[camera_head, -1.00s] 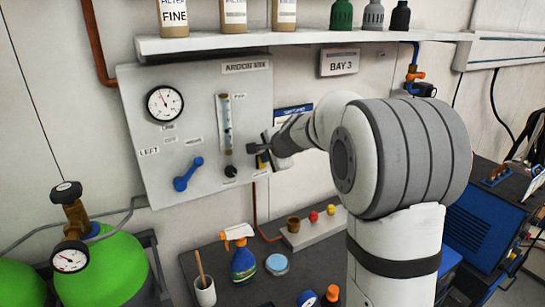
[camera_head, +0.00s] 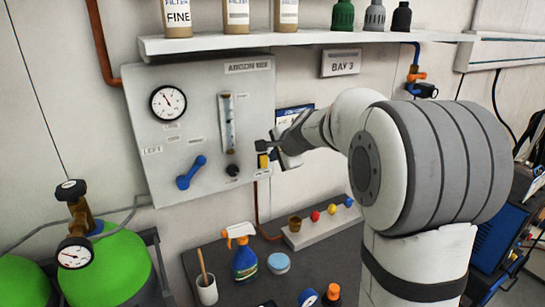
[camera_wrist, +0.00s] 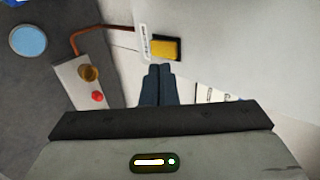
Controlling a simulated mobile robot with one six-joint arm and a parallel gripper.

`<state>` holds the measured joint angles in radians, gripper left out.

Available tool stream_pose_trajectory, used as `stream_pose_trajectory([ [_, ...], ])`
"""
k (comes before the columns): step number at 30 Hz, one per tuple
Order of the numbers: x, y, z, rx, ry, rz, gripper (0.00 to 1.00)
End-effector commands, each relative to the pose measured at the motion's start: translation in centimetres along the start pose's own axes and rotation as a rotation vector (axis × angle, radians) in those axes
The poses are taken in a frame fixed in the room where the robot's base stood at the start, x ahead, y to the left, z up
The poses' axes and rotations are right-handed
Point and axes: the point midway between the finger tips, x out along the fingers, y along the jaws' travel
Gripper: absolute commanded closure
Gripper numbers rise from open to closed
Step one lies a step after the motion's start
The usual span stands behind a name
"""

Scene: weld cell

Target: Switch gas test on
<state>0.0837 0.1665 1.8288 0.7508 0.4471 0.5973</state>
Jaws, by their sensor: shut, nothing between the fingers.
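The gas test switch appears to be the yellow rocker (camera_head: 262,161) in a dark frame at the lower right of the grey argon panel (camera_head: 200,85). In the wrist view the yellow rocker (camera_wrist: 167,49) lies just beyond my fingertips, with a white label (camera_wrist: 144,43) beside it, too small to read. My gripper (camera_head: 263,147) is shut and empty, close in front of the panel by the rocker; its fingertips also show in the wrist view (camera_wrist: 160,69). I cannot tell whether they touch the rocker, nor which way it is tipped.
The panel also carries a gauge (camera_head: 168,103), a flow tube (camera_head: 228,122), a blue lever (camera_head: 191,172) and a black knob (camera_head: 232,170). A shelf (camera_head: 300,40) with bottles is above. Below, the bench holds a spray bottle (camera_head: 243,258) and a block with coloured knobs (camera_head: 318,230).

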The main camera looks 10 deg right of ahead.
Motion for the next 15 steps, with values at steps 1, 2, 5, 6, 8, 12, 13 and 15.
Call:
stream_pose_trajectory([
  [1,-1.1,-0.1,0.0,-0.002,0.001,-0.005,1.00],
  [2,-1.9,-0.4,0.0,-0.004,0.002,-0.007,1.00],
  [5,-4.1,-1.0,0.0,-0.003,0.000,-0.005,1.00],
  [6,-5.0,-1.2,0.0,-0.004,0.001,-0.005,1.00],
  [8,-6.1,-1.4,0.0,-0.003,0.000,-0.005,1.00],
  [12,-8.3,-2.0,0.0,-0.003,0.000,-0.003,1.00],
  [13,-8.7,-2.1,0.0,-0.002,0.000,-0.003,1.00],
  [15,-9.2,-2.2,0.0,-0.002,-0.001,-0.001,1.00],
])
